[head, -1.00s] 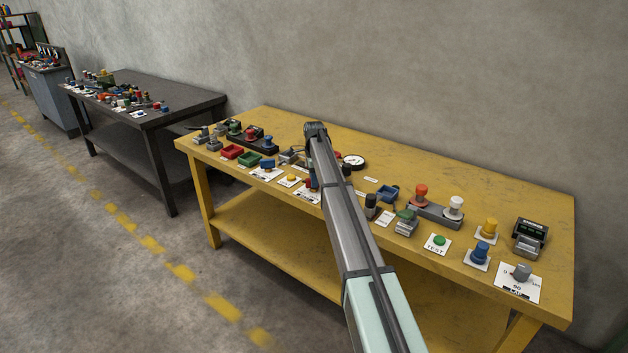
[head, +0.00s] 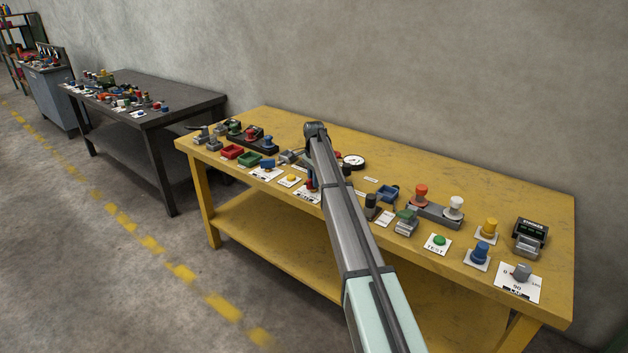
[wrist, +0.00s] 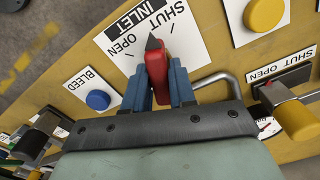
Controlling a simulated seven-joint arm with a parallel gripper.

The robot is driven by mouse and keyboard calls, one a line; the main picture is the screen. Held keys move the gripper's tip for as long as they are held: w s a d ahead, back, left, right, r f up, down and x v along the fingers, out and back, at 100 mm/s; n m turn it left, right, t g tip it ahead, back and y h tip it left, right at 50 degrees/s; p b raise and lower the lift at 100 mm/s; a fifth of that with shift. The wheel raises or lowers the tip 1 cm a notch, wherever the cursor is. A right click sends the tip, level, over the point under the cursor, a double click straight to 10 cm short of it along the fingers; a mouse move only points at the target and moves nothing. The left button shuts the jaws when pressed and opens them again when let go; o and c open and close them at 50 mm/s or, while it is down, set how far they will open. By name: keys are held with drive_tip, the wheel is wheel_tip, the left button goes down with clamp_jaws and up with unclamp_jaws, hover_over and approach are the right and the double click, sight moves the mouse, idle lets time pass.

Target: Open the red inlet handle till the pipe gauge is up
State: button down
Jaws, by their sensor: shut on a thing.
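In the wrist view the red inlet handle (wrist: 156,62) stands on a white plate (wrist: 118,44) marked INLET, SHUT and OPEN. Its dark pointed tip lies between the SHUT and OPEN words. My gripper (wrist: 159,76) is shut on the handle, with one blue finger on each side. In the head view my arm hides most of the handle. The round pipe gauge (head: 354,161) has a white face and dark rim, just right of my arm. Its needle is too small to read there. In the wrist view my gripper covers most of a white dial with red on it (wrist: 267,126).
A blue button (wrist: 98,100) marked BLEED and a yellow button (wrist: 264,14) sit close on either side of the inlet plate. A bent metal pipe (wrist: 222,78) runs beside my right finger. Another lever with a yellow end (wrist: 298,120) stands at the right.

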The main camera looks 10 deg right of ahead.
drive_tip(key=n, duration=0.6)
drive_tip(key=shift+n, duration=0.3)
drive_tip(key=n, duration=0.6)
drive_tip(key=shift+n, duration=0.4)
drive_tip(key=c, duration=1)
unclamp_jaws()
drive_tip(key=shift+r, duration=0.1)
wheel_tip(320, 180, up, 14)
drive_tip(key=shift+f, duration=0.15)
